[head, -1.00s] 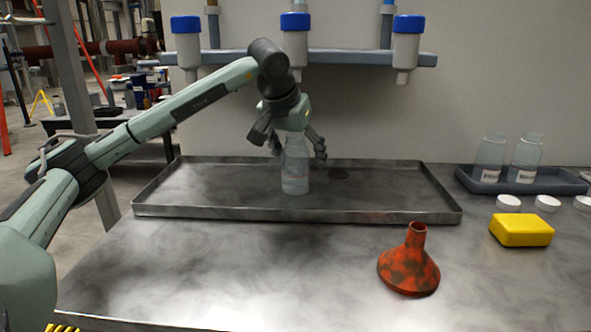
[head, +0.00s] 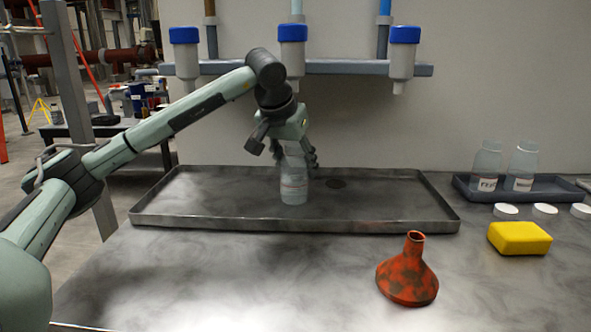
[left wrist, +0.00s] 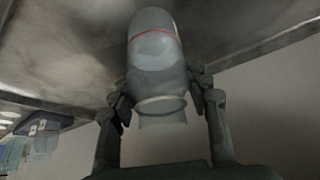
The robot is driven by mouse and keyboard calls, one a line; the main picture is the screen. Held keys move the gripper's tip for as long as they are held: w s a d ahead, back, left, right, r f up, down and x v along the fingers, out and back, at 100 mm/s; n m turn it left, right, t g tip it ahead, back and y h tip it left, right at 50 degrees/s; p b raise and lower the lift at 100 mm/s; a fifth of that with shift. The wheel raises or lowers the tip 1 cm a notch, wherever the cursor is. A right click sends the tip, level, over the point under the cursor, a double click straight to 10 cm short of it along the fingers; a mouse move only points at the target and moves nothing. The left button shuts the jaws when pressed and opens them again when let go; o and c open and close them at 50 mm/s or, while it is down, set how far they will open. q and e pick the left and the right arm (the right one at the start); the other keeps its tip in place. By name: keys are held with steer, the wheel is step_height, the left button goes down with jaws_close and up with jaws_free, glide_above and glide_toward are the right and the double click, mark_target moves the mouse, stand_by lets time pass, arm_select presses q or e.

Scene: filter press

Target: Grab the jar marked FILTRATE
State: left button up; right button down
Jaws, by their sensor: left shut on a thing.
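A clear, pale jar (head: 293,188) with a thin red line around it is upright over the metal tray (head: 300,222) in the head view. It also shows in the left wrist view (left wrist: 155,55), with its neck toward the gripper. I cannot read FILTRATE on it in either view. My left gripper (head: 292,152) is shut on the upper part of the jar, with its fingers (left wrist: 163,97) on both sides of it in the wrist view. I cannot tell whether the jar's base touches the tray. My right gripper is not in view.
Two labelled jars (head: 487,163) (head: 522,165) stand in a dark tray (head: 470,190) at right. Several white lids, a yellow block (head: 519,238) and an orange funnel (head: 407,272) are in front. Blue-capped bottles (head: 292,50) hang behind. The front left of the table is clear.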

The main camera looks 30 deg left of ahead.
arm_select(q)
steer(key=shift+s+r, duration=0.1)
steer(key=shift+r, duration=0.05)
